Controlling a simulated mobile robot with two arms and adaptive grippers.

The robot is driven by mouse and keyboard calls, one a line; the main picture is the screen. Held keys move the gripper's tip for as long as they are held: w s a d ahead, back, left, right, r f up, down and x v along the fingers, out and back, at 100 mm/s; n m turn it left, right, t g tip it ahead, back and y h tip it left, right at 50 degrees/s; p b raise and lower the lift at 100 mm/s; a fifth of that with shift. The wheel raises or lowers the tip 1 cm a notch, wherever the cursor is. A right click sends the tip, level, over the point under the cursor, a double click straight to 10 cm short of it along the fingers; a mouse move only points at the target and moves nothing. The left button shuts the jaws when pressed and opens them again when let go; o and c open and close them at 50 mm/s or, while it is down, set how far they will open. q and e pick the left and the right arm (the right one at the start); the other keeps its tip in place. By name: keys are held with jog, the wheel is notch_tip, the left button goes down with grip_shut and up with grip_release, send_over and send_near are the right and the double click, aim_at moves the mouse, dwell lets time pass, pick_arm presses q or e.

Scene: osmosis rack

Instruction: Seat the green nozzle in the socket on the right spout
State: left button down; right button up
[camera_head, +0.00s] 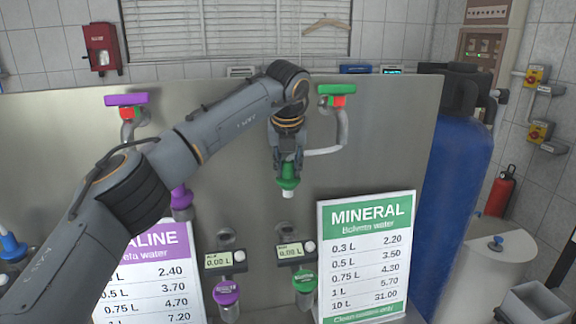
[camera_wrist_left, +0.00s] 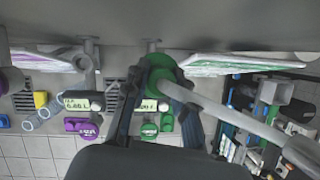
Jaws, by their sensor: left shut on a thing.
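The green nozzle (camera_head: 287,182) with a white lower tip points down in the head view. My left gripper (camera_head: 289,166) comes from above and is shut on it. In the left wrist view the green nozzle (camera_wrist_left: 162,68) sits between the dark fingers. The right spout (camera_head: 342,127) is a pale pipe under a green and red valve handle (camera_head: 337,95); it bends left behind my gripper. It also crosses the left wrist view (camera_wrist_left: 220,110) close to the nozzle. The socket is hidden, so I cannot tell whether the nozzle touches it. My right gripper is out of view.
A purple nozzle (camera_head: 181,198) hangs at the left spout, partly behind my arm. A MINERAL price board (camera_head: 367,250) stands at lower right. Displays (camera_head: 291,251) and round caps (camera_head: 304,281) sit below. A blue tank (camera_head: 460,170) stands to the right.

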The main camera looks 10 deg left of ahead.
aim_at(288, 195)
pick_arm(q)
jog(key=shift+f+b, duration=3.2)
jog(key=shift+f, duration=1.15)
jog(key=shift+f, duration=0.1)
jog(key=shift+f, duration=0.2)
jog(key=shift+f+b, duration=0.1)
jog(key=shift+b, duration=0.2)
jog(key=shift+f+b, duration=0.75)
jog(key=shift+f, duration=0.25)
jog(key=shift+f, duration=0.15)
jog(key=shift+f+b, duration=0.3)
jog(key=shift+b, duration=0.05)
